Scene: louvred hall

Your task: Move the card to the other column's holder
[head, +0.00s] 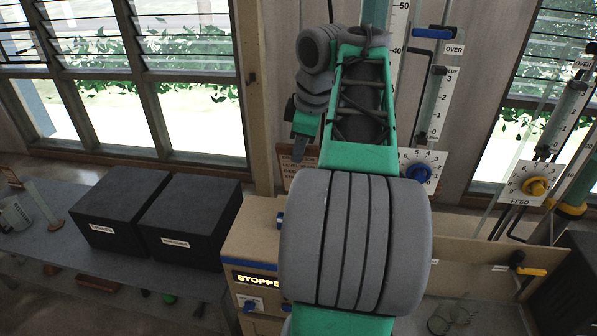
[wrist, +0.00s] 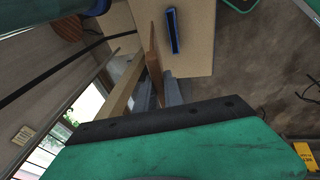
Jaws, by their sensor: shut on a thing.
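My gripper (wrist: 158,95) is shut on the card (wrist: 154,58), a thin brown plate seen nearly edge-on between the grey fingers in the wrist view. In the head view a brown lettered plate (head: 297,162) shows below the wrist, partly covered by my arm; its full text is unreadable. The blue-marked column (head: 434,105) stands right of my arm with a scale and an OVER label. The other column (head: 562,115) stands at the far right, with a yellow collar low on it. I cannot make out either column's card holder.
A tan cabinet (head: 240,245) with a lit STOPPED sign stands below my arm. A blue knob (head: 420,173) and a yellow FEED knob (head: 537,187) sit on dials. Two black boxes (head: 118,200) (head: 190,215) stand on the left bench. A yellow-handled valve (head: 530,271) is lower right.

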